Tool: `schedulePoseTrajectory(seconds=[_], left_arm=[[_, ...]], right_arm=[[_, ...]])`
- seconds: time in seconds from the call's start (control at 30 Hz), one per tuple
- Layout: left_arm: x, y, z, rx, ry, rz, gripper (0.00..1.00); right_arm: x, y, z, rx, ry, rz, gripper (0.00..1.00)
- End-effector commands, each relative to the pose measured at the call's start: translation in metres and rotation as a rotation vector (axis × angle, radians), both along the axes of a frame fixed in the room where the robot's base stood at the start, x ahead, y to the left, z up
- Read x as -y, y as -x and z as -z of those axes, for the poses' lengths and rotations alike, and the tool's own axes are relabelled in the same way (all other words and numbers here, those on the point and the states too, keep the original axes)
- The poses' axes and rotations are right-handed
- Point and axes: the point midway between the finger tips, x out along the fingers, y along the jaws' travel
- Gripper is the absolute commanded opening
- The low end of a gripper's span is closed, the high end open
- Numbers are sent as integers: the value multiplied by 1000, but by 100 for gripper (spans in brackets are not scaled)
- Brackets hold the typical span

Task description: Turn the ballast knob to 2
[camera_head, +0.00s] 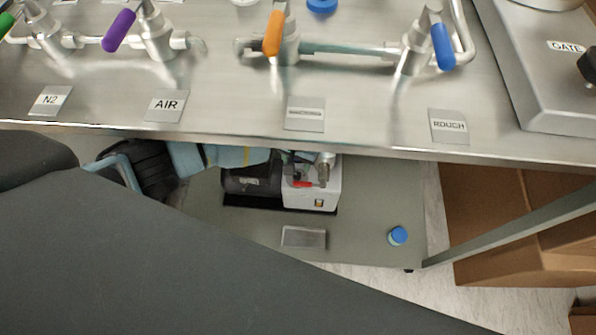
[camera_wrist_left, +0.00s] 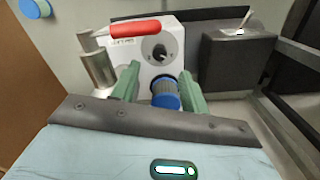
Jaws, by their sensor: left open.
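The pump has a white housing (camera_head: 315,192) and a black motor part (camera_head: 250,184), on the low shelf under the bench. I cannot tell which is the ballast knob. My left gripper (camera_wrist_left: 160,86) is open, its two green fingers on either side of the blue cap, contact unclear. Its fingertips are hard to make out in the head view. My right gripper is out of view.
The metal bench (camera_head: 230,105) overhangs the pump. A red handle (camera_wrist_left: 135,28) and metal fitting (camera_wrist_left: 97,65) lie close to the left finger. A blue-capped bottle (camera_head: 398,236) and small metal plate (camera_head: 304,237) rest on the shelf. Cardboard boxes (camera_head: 500,225) stand right.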

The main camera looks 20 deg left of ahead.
Motion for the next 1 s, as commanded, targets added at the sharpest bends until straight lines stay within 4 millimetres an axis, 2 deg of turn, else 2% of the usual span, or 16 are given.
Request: schedulePoseTrajectory(seconds=[0.2,0.4,0.53,0.83,1.0], left_arm=[[0,1,38,-4,-1,0,45],[0,1,61,-3,0,0,45],[0,1,68,-1,0,0,45],[0,0,68,0,0,1,45],[0,1,68,0,0,1,23]], right_arm=[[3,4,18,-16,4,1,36],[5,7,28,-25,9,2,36],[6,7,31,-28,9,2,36],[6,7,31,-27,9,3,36],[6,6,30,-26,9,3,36]])
